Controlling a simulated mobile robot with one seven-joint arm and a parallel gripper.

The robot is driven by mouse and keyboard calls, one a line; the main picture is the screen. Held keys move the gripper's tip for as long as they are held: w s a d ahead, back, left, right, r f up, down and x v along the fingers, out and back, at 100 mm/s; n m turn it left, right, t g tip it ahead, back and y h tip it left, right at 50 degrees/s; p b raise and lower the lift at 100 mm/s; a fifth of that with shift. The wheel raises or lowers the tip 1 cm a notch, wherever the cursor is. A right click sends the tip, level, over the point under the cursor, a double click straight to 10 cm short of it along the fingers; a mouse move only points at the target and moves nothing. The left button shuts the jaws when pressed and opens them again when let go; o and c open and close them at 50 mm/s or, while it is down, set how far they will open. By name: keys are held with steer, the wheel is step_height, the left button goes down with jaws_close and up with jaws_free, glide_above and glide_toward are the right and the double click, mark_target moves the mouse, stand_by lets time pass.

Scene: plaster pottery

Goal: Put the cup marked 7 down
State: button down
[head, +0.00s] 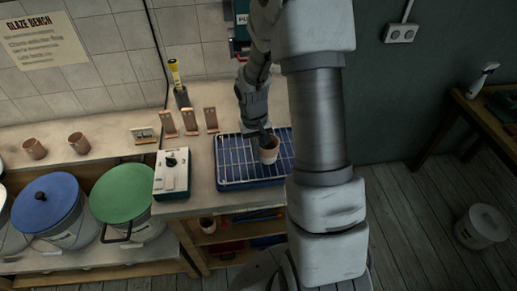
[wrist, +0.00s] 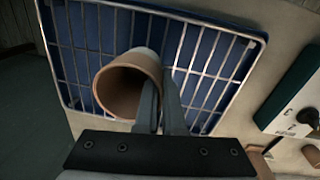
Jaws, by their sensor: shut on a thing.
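A terracotta cup with a pale outer band (head: 269,154) is at the tip of my gripper (head: 262,136), over the blue tray with a wire rack (head: 232,181). In the wrist view the cup (wrist: 122,82) shows its open mouth and brown inside. My gripper's fingers (wrist: 164,92) are closed at the cup's right side and hide part of its wall. The wire rack (wrist: 208,52) lies behind the cup. I cannot tell whether the cup touches the rack. No number is readable on the cup.
A grey control box (head: 172,174) stands left of the tray. Several upright tiles (head: 190,122) and a yellow-topped tool (head: 178,82) stand behind. Two brown cups (head: 78,143) are further left. Much of the rack's left side is bare.

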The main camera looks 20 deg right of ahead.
steer(key=c, duration=1)
jaws_free()
steer(key=shift+f, duration=0.1)
steer(key=s+a+r+t, duration=0.1)
steer(key=s+a+r, duration=0.1)
steer(key=r, duration=0.6)
steer(key=s+a+r+t, duration=0.1)
steer(key=s+r, duration=0.1)
steer(key=r, duration=0.5)
steer(key=s+a+r+t, duration=0.1)
steer(key=s+a+r, duration=0.15)
steer(key=r, duration=0.55)
steer(key=s+a+r+t, duration=0.1)
steer(key=s, duration=0.3)
steer(key=s+a+r+n+t, duration=0.1)
steer(key=s+r, duration=0.1)
steer(key=s, duration=0.1)
steer(key=s+a+r+n, duration=0.1)
steer(key=s+a+r, duration=0.1)
steer(key=s, duration=0.2)
steer(key=shift+s+a+r+t+y, duration=0.1)
steer(key=shift+s+r+t+y, duration=0.1)
steer(key=shift+s+t+y, duration=0.15)
